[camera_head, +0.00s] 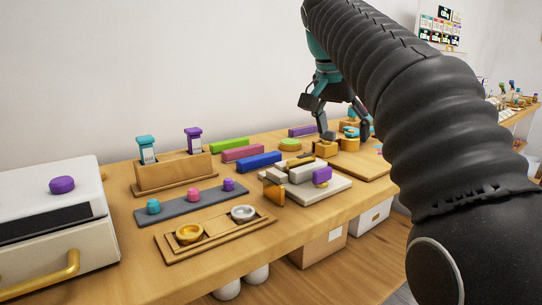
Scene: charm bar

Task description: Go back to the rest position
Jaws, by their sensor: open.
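My gripper (345,131) is at the end of my black ribbed arm, which fills the right of the view. It points down over the back right part of the wooden bench (240,279). Its dark fingers are apart on either side of small wooden holders (326,149) with teal pieces (351,129) by them. I cannot tell whether the fingers touch anything. I see nothing held between them. My arm hides part of the bench's right side.
A white oven-like box (40,185) stands at the left. A wooden rack (173,173), a grey strip (190,203) with coloured knobs, a wooden tray (213,233) with two rings, and a pale board (335,190) with blocks crowd the bench. Free air lies above them.

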